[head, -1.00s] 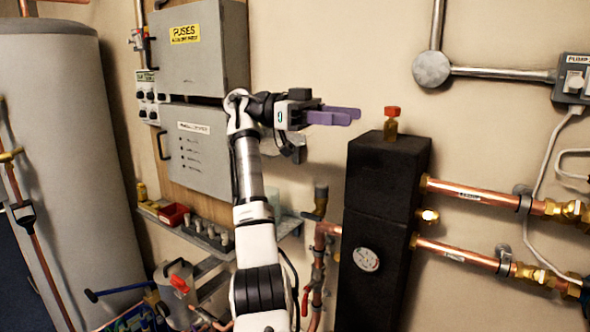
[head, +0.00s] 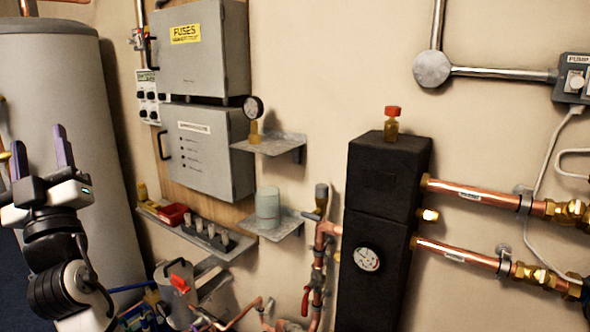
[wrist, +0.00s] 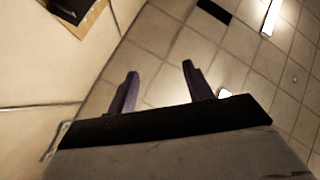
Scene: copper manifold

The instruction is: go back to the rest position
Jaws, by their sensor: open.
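My gripper (head: 42,150) is at the far left of the head view, its two purple fingers pointing up and apart, with nothing between them. It stands in front of the grey cylindrical tank (head: 70,90). In the wrist view my gripper (wrist: 160,80) also shows its two fingers spread and empty, with a tiled surface with bright light patches behind them.
A black manifold block (head: 385,190) with a red-capped valve (head: 392,112) and copper pipes stands right of centre. Grey boxes (head: 205,50) hang on the wall. Small shelves hold a gauge (head: 253,112) and a pale green container (head: 268,205). A lower shelf holds a red tray (head: 173,215).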

